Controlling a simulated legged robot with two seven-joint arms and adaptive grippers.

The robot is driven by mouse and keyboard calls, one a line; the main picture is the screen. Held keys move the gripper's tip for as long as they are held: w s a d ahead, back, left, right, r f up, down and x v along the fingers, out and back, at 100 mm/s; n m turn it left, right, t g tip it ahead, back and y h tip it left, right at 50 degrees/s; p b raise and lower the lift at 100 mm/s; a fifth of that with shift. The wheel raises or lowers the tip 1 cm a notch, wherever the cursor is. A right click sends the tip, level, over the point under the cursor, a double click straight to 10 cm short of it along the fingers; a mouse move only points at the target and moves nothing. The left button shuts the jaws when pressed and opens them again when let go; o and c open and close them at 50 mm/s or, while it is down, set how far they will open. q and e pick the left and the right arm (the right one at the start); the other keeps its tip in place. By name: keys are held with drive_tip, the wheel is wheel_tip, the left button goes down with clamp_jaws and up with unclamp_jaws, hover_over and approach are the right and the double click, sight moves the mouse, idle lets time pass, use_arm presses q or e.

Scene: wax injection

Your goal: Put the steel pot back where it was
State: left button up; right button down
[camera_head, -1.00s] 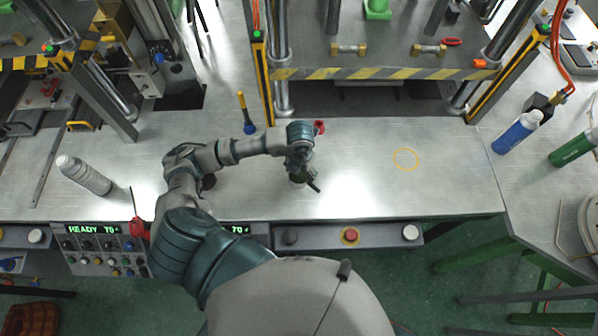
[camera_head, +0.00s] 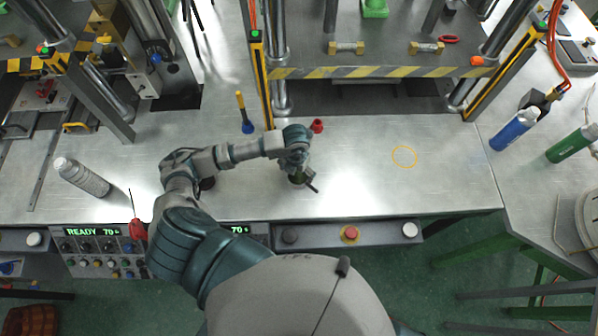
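My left gripper (camera_head: 299,176) points down over the middle of the steel bench, at the end of my bent arm. A small dark olive shape with a short dark bar sticking out to the lower right shows at its tip; I cannot tell whether this is gripper or a held thing. The finger gap is hidden by the wrist. A thin yellow ring (camera_head: 404,156) is marked on the bench, right of the gripper. My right gripper is out of view.
A red small part (camera_head: 317,126) and a blue-and-yellow tool (camera_head: 245,115) lie behind my wrist. The press (camera_head: 370,73) with striped edge stands behind. A blue bottle (camera_head: 514,130) and green bottle (camera_head: 572,146) are at right. The bench around the ring is clear.

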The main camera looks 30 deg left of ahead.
use_arm(q)
drive_tip(key=shift+a, duration=0.2)
drive_tip(key=shift+d+r, duration=0.2)
drive_tip(key=shift+r, duration=0.05)
drive_tip(key=r, duration=0.4)
drive_tip(key=d+r, duration=0.1)
drive_tip(key=r, duration=0.1)
drive_tip(key=shift+w+r, duration=0.1)
drive_tip(key=shift+r, duration=0.1)
drive_tip(key=shift+a+r, duration=0.15)
drive_tip(key=shift+r, duration=1.25)
drive_tip(key=shift+a+r, duration=0.15)
drive_tip(key=shift+r, duration=1.2)
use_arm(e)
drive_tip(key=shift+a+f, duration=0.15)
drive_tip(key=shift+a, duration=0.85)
